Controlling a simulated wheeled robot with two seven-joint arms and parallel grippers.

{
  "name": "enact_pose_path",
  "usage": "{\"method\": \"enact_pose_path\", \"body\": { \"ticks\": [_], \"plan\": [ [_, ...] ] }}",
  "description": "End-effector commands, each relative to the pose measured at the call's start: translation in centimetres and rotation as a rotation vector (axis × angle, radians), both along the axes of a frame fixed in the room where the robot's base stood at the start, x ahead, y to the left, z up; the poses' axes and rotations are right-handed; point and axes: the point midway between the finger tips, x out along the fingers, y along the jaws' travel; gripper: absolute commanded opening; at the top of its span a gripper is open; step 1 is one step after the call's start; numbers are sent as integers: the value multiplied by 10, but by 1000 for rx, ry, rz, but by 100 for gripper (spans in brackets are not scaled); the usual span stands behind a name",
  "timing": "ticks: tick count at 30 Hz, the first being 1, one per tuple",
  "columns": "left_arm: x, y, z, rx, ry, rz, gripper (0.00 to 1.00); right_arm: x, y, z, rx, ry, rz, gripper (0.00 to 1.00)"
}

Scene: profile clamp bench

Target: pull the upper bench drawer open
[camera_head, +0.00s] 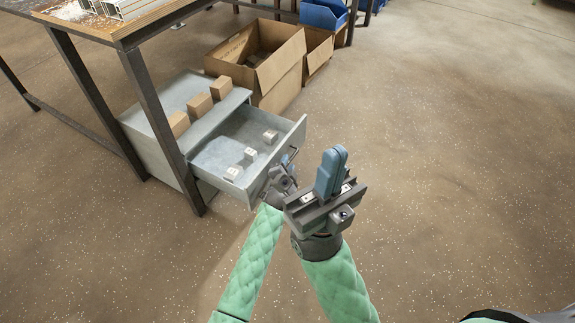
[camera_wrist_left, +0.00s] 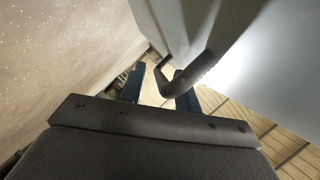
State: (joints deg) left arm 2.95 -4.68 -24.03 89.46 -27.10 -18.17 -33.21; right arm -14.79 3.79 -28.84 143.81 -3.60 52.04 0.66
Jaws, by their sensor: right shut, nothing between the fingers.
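The upper bench drawer (camera_head: 222,153) stands pulled out from the grey drawer cabinet (camera_head: 150,131), with several small pale blocks on its floor. Its dark bar handle (camera_wrist_left: 198,70) shows in the left wrist view, close to the fingers of my left gripper (camera_wrist_left: 160,90). Those fingers are apart, and the handle overlaps the right-hand one in that view. In the head view my left gripper (camera_head: 284,168) is at the drawer's front panel, partly hidden by its own wrist. My right gripper (camera_head: 331,172) is shut and empty, right of the drawer and apart from it.
Cardboard boxes (camera_head: 277,67) stand behind the cabinet, with blue bins (camera_head: 322,14) further back. Several brown blocks (camera_head: 198,106) sit on the cabinet. A dark table leg (camera_head: 165,135) rises close in front of the cabinet. The floor to the right is clear.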

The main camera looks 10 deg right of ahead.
Motion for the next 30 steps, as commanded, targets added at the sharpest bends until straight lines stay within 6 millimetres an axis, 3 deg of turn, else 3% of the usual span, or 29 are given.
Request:
{"method": "enact_pose_path", "body": {
  "ticks": [8, 21, 30],
  "plan": [
    [-4, 1, 2, 0, 0, 0, 33, 0, 0, 3, 1, 0, 1, 0],
    [-60, 18, 15, 0, 0, 0, 33, -1, -5, 24, 35, -15, 10, 0],
    [-73, 22, 17, 0, 0, 0, 33, -1, -6, 26, 44, -11, 2, 0]
  ]
}}
